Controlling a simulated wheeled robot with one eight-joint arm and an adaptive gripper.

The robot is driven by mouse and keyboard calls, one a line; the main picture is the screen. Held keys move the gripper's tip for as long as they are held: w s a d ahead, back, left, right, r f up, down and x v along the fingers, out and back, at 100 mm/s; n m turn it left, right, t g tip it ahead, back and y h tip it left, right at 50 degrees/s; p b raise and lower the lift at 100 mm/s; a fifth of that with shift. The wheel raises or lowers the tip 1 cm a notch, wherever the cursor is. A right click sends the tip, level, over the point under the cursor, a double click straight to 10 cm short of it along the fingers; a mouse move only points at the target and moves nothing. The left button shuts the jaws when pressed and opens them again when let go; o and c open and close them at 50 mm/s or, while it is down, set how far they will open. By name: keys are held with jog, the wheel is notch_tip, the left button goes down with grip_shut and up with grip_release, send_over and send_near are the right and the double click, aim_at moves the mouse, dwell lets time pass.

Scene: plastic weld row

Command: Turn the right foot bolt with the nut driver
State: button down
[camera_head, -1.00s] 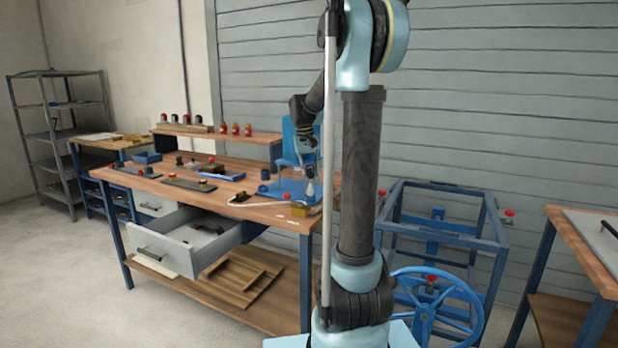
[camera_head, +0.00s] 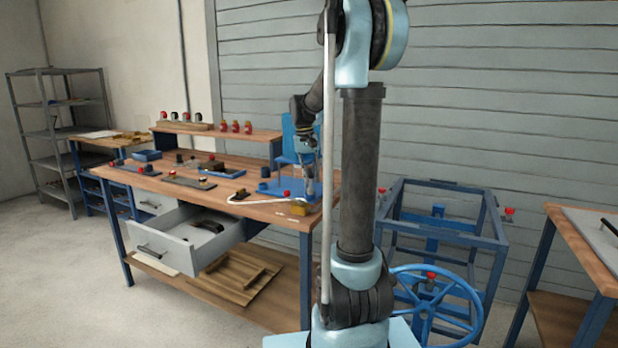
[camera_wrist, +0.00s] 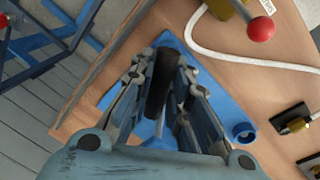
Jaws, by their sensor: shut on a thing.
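My gripper (camera_wrist: 163,78) is shut on a dark, cylindrical handle (camera_wrist: 162,88), which appears to be the nut driver's, between its two fingers in the wrist view. The driver's working end is hidden. In the head view, my gripper (camera_head: 311,186) is low at the right end of the workbench, in front of a blue bench machine (camera_head: 290,150). The machine's blue base (camera_wrist: 222,100) shows below and around the fingers in the wrist view. The right foot bolt cannot be made out, so I cannot tell whether the driver touches it.
A blue cup-shaped part (camera_wrist: 243,132) stands beside the fingers. A white cable (camera_wrist: 225,54), a red ball knob (camera_wrist: 261,29) and a dark plate (camera_wrist: 293,118) lie nearby. The workbench drawer (camera_head: 188,240) is open. A blue frame (camera_head: 440,225) with a handwheel (camera_head: 478,300) stands right.

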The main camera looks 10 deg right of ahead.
jog(key=shift+f, duration=0.55)
dwell(0.8)
jog(key=n, duration=0.6)
jog(key=shift+t, duration=0.3)
jog(key=n, duration=0.6)
jog(key=shift+t+y, duration=0.3)
jog(key=n, duration=0.6)
jog(key=shift+w+y, duration=0.1)
jog(key=shift+y, duration=0.3)
jog(key=n, duration=0.7)
jog(key=shift+y, duration=0.4)
jog(key=shift+r, duration=0.1)
jog(key=shift+r, duration=0.95)
